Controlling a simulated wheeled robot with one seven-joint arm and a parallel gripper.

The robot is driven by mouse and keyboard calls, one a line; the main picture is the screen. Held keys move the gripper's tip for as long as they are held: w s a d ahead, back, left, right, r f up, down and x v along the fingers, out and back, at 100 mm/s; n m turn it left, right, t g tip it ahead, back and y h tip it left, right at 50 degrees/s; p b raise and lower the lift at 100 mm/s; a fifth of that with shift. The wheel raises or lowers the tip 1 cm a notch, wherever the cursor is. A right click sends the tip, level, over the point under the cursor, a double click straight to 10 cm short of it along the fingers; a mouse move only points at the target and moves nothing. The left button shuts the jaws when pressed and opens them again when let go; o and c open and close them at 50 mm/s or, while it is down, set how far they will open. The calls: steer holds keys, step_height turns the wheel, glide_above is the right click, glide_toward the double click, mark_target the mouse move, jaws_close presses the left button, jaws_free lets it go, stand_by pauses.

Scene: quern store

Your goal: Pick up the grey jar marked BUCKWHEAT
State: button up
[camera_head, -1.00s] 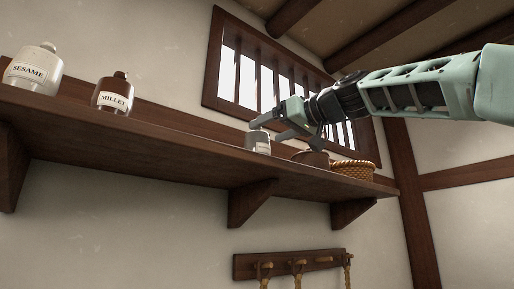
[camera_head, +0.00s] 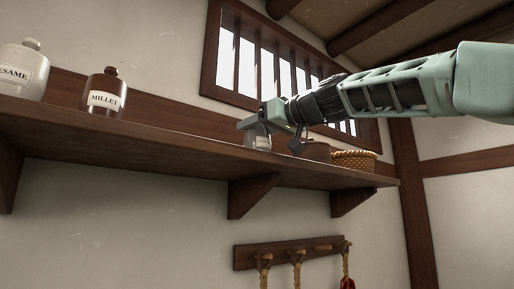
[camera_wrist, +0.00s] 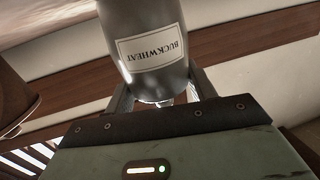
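The grey jar marked BUCKWHEAT (camera_head: 257,139) stands upright on the wall shelf (camera_head: 170,148), in the middle of the head view. In the wrist view the jar (camera_wrist: 148,50) is close and large, with its label upside down and its neck toward my gripper. My gripper (camera_head: 262,118) is at the upper part of the jar. In the wrist view its fingers (camera_wrist: 163,92) show on either side of the jar's shoulder, spread apart; their tips are hidden behind the jar. I cannot tell whether they touch it.
A brown pot (camera_head: 316,150) and a wicker basket (camera_head: 354,160) stand just right of the jar. The MILLET jar (camera_head: 104,94) and SESAME jar (camera_head: 22,72) stand far left, with clear shelf between. A barred window (camera_head: 268,62) is behind, and a peg rail (camera_head: 288,253) hangs below.

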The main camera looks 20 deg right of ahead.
jaws_close()
steer(key=shift+r, duration=0.15)
